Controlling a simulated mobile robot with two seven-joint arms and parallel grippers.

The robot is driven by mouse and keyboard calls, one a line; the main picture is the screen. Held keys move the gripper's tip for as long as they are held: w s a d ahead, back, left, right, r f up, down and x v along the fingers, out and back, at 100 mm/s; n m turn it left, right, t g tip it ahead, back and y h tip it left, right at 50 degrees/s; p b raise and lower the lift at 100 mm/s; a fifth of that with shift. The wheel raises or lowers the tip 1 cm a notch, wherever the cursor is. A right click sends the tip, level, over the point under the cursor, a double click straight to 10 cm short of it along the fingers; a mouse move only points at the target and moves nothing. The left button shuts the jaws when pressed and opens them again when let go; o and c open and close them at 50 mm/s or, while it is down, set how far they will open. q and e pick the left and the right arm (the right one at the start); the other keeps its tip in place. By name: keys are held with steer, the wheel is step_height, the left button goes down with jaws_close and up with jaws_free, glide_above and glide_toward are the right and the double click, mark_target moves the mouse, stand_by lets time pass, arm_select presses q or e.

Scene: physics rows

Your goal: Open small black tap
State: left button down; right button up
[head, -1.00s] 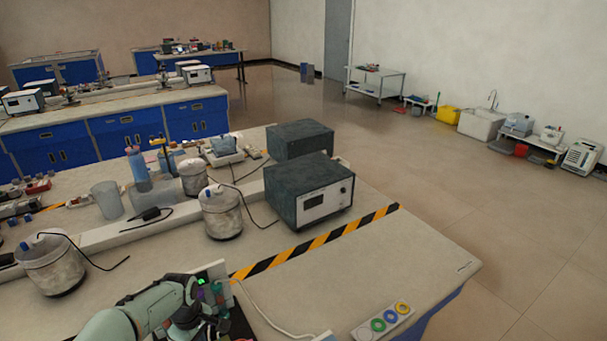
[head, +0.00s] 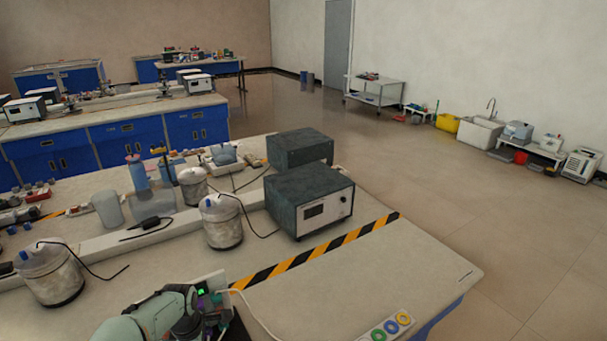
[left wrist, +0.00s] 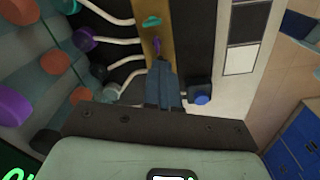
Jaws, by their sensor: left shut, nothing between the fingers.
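In the left wrist view my left gripper (left wrist: 163,84) is shut and empty, its dark fingertips close together in front of a brown strip (left wrist: 152,50) with a small purple piece (left wrist: 157,46) and a teal piece (left wrist: 152,21) on it. A small black block with a blue round end (left wrist: 202,99) sits just right of the fingers. I cannot tell for sure which part is the small black tap. In the head view the gripper end is at the bottom left, by an upright panel with a green light; the fingertips are hidden. My right gripper is not in view.
White tubes (left wrist: 112,43) run to the brown strip from a panel with several coloured knobs (left wrist: 55,60) on the left.

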arm_select(q)
steer(key=n+p, duration=0.1)
steer(key=n, duration=0.3)
steer(key=shift+r+n, duration=0.15)
steer(key=shift+n, duration=1.25)
steer(key=shift+f, duration=0.2)
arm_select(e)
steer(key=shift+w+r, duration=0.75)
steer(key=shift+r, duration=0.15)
arm_select(q)
steer(key=c, duration=1.6)
jaws_free()
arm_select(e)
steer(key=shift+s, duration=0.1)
arm_select(q)
steer(key=shift+r, duration=0.15)
